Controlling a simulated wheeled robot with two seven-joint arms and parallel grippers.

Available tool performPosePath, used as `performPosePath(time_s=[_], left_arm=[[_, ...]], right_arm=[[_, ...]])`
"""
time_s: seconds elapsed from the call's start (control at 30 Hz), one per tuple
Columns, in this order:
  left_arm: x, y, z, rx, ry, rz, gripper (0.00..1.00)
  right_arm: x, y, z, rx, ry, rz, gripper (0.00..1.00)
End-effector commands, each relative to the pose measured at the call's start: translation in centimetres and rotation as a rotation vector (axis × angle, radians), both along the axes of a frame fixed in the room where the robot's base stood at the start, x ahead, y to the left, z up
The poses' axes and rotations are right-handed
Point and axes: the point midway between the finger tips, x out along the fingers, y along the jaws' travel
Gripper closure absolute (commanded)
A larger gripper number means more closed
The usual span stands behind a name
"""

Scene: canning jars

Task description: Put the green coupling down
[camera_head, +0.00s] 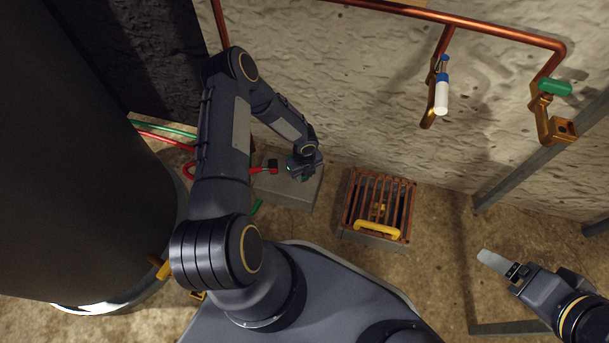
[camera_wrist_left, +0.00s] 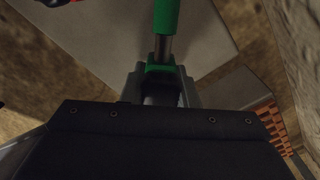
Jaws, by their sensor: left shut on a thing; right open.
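My left gripper (camera_head: 304,168) is shut on the green coupling, above or at a grey block (camera_head: 289,192) beside the wall. In the left wrist view the green coupling (camera_wrist_left: 166,17) points away from the fingers, with a bare metal section and a green part between the fingertips (camera_wrist_left: 160,88). The block's pale top (camera_wrist_left: 215,35) lies behind it. I cannot tell whether the coupling touches the block. In the head view the coupling is mostly hidden by the gripper.
A red coupling (camera_head: 266,168) with a red hose is left of my left gripper. A slatted copper-coloured crate (camera_head: 379,204) with a yellow handle stands right of the block. Copper pipes (camera_head: 490,31) run along the wall. A large dark tank (camera_head: 75,170) fills the left.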

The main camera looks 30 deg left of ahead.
Motion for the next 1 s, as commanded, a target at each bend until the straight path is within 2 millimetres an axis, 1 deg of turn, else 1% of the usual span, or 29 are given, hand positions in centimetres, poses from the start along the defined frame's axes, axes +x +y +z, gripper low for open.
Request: performPosePath(time_s=[0.13, 0.47, 0.5, 0.63, 0.87, 1.0], left_arm=[[0.0, 0.0, 0.1, 0.000, -0.001, 0.000, 1.00], [0.0, 0.0, -0.9, 0.001, -0.001, 0.000, 1.00], [0.0, 0.0, -0.7, 0.001, -0.001, 0.000, 0.68], [0.0, 0.0, -0.6, 0.000, 0.000, 0.000, 0.51], [0.0, 0.0, -0.6, 0.000, 0.000, 0.000, 0.51], [0.0, 0.0, 0.1, -0.001, -0.001, 0.001, 0.51]], right_arm=[[0.0, 0.0, 0.1, 0.000, -0.001, 0.000, 0.20], [0.0, 0.0, -1.0, 0.000, -0.001, 0.000, 0.20], [0.0, 0.0, -0.8, 0.000, -0.001, 0.000, 0.20], [0.0, 0.0, -0.8, 0.000, -0.001, 0.000, 0.20], [0.0, 0.0, -0.7, 0.000, -0.001, 0.000, 0.20], [0.0, 0.0, 0.0, 0.000, -0.001, 0.000, 0.20]])
